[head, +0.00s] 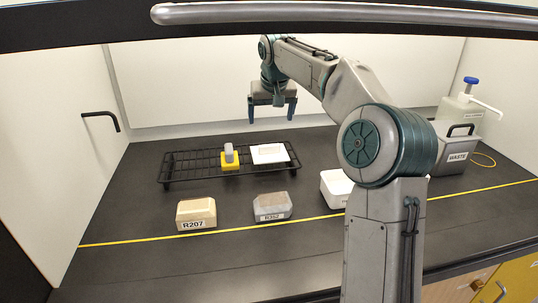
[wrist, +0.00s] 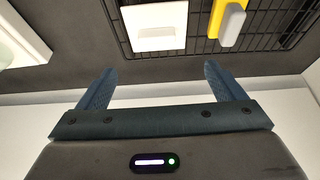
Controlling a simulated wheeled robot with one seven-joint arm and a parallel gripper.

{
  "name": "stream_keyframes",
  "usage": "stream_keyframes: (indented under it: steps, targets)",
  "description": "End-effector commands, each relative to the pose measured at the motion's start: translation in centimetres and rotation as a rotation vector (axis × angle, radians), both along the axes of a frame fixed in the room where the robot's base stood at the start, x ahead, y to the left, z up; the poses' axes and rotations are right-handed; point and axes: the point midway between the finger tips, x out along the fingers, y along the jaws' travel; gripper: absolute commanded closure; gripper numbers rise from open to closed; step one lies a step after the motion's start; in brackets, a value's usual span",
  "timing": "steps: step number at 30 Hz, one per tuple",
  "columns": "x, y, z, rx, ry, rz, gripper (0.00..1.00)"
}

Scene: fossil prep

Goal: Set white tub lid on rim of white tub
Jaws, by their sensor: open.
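The white tub lid (head: 270,158) lies flat on the black wire rack, towards its right end. It also shows at the top of the wrist view (wrist: 155,36), with a raised strip on it. The white tub (head: 333,187) stands on the bench to the right of the rack, partly hidden behind my arm. What looks like its rim shows at the upper left of the wrist view (wrist: 32,42). My gripper (head: 271,118) is open and empty, raised above the rack near the lid. In the wrist view its fingers (wrist: 158,75) are apart with nothing between them.
The black wire rack (head: 194,175) also bears a yellow block with a grey top (head: 230,163). A tan tub labelled R207 (head: 196,211) and a grey tub (head: 271,204) stand in front. A waste bin (head: 457,153) and a pump bottle (head: 461,111) stand at the right.

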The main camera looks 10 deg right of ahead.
Motion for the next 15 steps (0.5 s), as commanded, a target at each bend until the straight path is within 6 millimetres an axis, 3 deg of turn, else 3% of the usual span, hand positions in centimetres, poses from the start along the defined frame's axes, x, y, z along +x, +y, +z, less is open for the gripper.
stream_keyframes:
  steps: [15]
  targets:
    - [3.3,-0.2,-7.4,0.007,0.000,-0.004,0.11]
